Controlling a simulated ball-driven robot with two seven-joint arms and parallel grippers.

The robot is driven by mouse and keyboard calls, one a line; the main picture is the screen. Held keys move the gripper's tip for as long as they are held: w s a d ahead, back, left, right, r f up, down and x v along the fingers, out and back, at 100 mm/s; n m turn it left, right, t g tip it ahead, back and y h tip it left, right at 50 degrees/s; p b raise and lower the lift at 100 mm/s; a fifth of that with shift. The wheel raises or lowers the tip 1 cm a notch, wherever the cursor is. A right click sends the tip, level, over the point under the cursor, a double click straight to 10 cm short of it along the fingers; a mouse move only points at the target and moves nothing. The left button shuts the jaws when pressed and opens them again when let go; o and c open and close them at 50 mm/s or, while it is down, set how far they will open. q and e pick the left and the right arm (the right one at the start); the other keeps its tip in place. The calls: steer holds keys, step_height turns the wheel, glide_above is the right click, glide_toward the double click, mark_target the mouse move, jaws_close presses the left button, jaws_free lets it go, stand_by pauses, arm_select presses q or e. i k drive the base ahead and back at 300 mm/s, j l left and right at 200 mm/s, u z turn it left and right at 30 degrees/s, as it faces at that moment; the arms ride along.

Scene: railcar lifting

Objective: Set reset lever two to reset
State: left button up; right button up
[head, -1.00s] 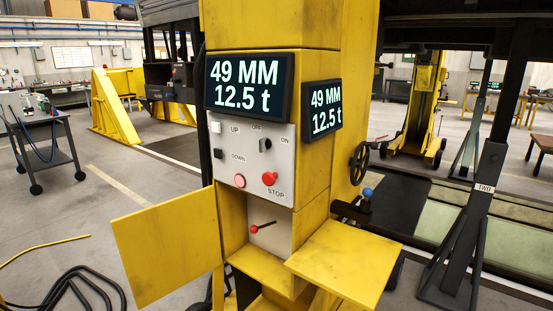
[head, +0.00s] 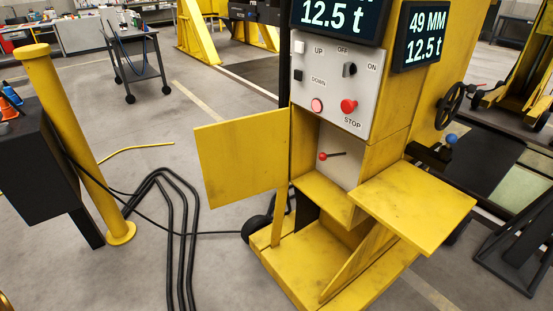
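A small lever with a red knob (head: 323,156) and a dark shaft sits in an open recess of the yellow lifting column (head: 378,142). Its shaft runs almost level, with the knob at the left end. No label for the lever or its positions is readable. A yellow door (head: 243,166) stands open to the left of the recess, and a yellow flap (head: 413,195) sticks out to the right of it. Above is a grey control panel (head: 334,80) with UP, DOWN, OFF, ON and STOP markings. Neither of my grippers is in view.
Black cables (head: 165,215) lie on the floor left of the column. A yellow post (head: 75,145) and a dark cabinet (head: 35,160) stand at the left. A handwheel (head: 449,106) and a blue-knobbed part (head: 451,139) are on the column's right side.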

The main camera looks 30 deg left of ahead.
mark_target(323, 157)
steer(key=i+j+z, duration=0.1)
steer(key=z, duration=0.3)
steer(key=j+z, duration=0.6)
steer(key=z, duration=0.15)
steer(key=j+z, duration=0.15)
steer(key=j, duration=0.35)
steer(key=j+z, duration=0.15)
steer(key=j, duration=0.35)
steer(key=k+j+z, duration=0.15)
steer(key=j, duration=0.35)
steer(key=j+z, duration=0.15)
steer(key=j, duration=0.35)
steer(key=k+j+z, duration=0.15)
steer(key=j, duration=0.35)
steer(key=k+j, duration=0.1)
steer(key=j, duration=0.25)
steer(key=k+j, duration=0.1)
steer(key=j, duration=0.25)
steer(key=k+j, duration=0.1)
steer(key=j, duration=0.3)
steer(key=k+j, duration=0.1)
steer(key=j, duration=0.25)
steer(key=k+j, duration=0.1)
steer(key=j, duration=0.25)
